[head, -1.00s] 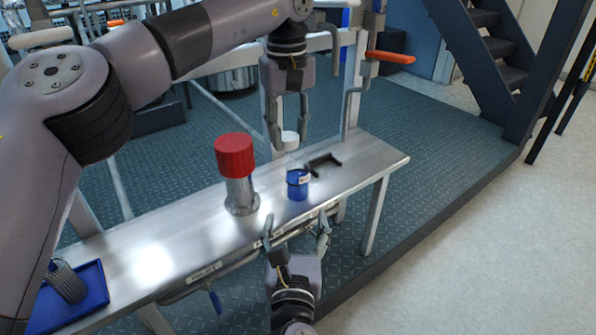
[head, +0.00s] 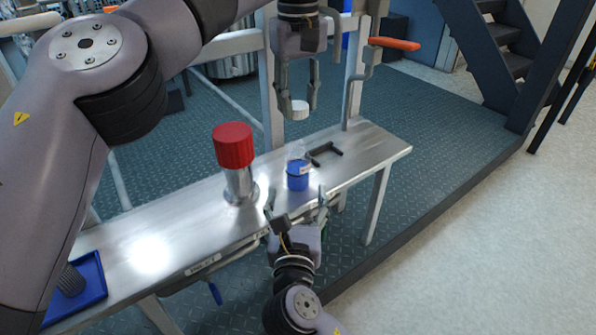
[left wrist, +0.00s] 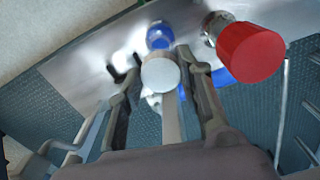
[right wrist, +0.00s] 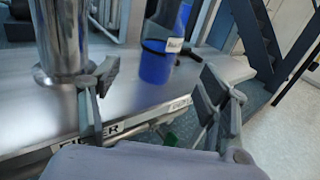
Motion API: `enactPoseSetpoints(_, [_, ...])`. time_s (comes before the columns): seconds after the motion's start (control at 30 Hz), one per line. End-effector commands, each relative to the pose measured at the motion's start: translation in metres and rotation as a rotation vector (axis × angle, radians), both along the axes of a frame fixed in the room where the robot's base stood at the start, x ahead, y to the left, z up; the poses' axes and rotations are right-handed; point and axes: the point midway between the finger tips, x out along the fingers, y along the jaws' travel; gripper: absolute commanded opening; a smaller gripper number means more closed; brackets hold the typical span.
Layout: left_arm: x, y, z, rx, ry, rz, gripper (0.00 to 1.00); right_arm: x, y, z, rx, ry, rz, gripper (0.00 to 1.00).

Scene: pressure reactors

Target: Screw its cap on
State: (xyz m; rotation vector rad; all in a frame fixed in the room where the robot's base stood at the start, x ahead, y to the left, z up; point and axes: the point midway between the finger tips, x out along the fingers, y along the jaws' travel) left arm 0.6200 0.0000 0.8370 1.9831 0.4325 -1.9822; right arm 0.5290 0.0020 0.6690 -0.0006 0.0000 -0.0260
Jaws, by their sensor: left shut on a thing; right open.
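A small bottle (head: 298,175), blue below with a clear upper part and a pale label, stands upright on the metal bench (head: 200,212). It also shows in the left wrist view (left wrist: 159,36) and the right wrist view (right wrist: 156,64). My left gripper (head: 298,112) is shut on a white round cap (head: 299,109), held above and apart from the bottle. The cap fills the space between the fingers in the left wrist view (left wrist: 161,75). My right gripper (head: 296,204) is open and empty at the bench's front edge, its fingers short of the bottle.
A metal cylinder with a large red top (head: 233,146) stands left of the bottle. A black U-shaped bracket (head: 325,153) lies just right of and behind it. A blue tray (head: 88,285) holds a grey ribbed piece at the left end. The bench's right end is clear.

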Motion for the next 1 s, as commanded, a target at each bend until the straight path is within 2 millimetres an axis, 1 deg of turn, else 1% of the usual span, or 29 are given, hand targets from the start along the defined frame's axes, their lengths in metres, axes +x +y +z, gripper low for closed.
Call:
enactPoseSetpoints(0.03, [0.000,0.000,0.000,0.000,0.000,0.000,0.23,0.011,-0.001,0.001,-0.002,-0.003,-0.002,0.70])
enactPoseSetpoints(0.1, [0.000,0.000,0.000,0.000,0.000,0.000,0.23,0.025,-0.001,0.001,-0.002,-0.002,-0.002,0.70])
enactPoseSetpoints(0.3, [0.000,0.000,0.000,0.000,0.000,0.000,0.23,0.062,-0.002,0.001,0.000,-0.002,-0.002,0.70])
enactPoseSetpoints(0.4, [0.000,0.000,0.000,0.000,0.000,0.000,0.23,0.075,-0.002,0.000,-0.001,0.000,0.000,0.70])
enactPoseSetpoints(0.5, [0.000,0.000,0.000,0.000,0.000,0.000,0.23,0.085,-0.002,0.000,-0.001,0.000,-0.001,0.70])
enactPoseSetpoints(0.67, [0.000,0.000,0.000,0.000,0.000,0.000,0.23,0.091,-0.002,0.000,0.000,0.000,0.000,0.70])
enactPoseSetpoints(0.93, [0.000,0.000,0.000,0.000,0.000,0.000,0.23,0.092,-0.002,0.000,0.000,0.001,0.000,0.70])
enactPoseSetpoints(1.0, [0.000,0.000,0.000,0.000,0.000,0.000,0.23,0.092,-0.002,0.000,0.000,0.001,0.000,0.65])
